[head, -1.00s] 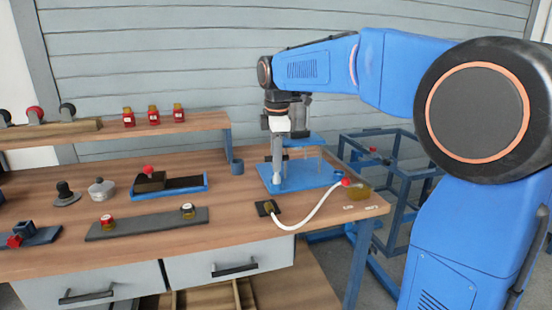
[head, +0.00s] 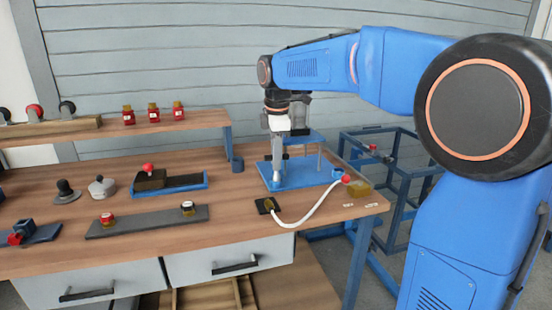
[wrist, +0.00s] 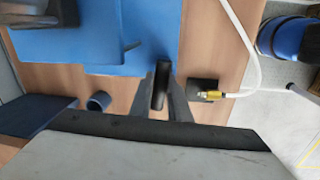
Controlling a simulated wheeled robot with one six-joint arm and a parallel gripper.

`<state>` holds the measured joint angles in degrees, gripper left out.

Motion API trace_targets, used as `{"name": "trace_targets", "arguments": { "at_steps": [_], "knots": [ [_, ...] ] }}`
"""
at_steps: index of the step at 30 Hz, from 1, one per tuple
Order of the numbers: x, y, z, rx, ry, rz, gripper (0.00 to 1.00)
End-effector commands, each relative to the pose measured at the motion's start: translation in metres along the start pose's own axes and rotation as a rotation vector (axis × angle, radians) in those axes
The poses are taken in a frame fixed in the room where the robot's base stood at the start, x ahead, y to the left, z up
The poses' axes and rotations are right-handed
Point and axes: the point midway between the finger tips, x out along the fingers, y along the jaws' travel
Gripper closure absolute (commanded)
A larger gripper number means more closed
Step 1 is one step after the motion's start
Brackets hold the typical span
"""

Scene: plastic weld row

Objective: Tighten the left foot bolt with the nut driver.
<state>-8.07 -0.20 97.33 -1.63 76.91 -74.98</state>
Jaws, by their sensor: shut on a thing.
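My gripper (wrist: 163,95) is shut on the black handle of the nut driver (wrist: 160,86), seen end-on between the fingers in the wrist view. In the head view my gripper (head: 279,140) is over the left part of a blue base plate (head: 305,179), pointing down. A pale upright shape below it reaches down close to the plate. Contact between driver and bolt cannot be told.
A white hose (head: 310,213) with a red end curves from a small black pad (head: 267,205) in front of the plate. A blue cup (head: 237,165) stands left of it. A grey strip (head: 148,222) with two knobs and a blue tray (head: 183,187) lie farther left.

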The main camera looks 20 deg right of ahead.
Motion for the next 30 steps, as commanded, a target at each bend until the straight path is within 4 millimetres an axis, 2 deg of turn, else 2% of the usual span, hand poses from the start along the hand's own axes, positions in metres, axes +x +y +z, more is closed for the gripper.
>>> {"name": "trace_targets", "arguments": {
  "at_steps": [30],
  "knots": [
    [0.0077, -0.0009, 0.0, 0.0, 0.0, 0.0, 1.0]
  ]
}}
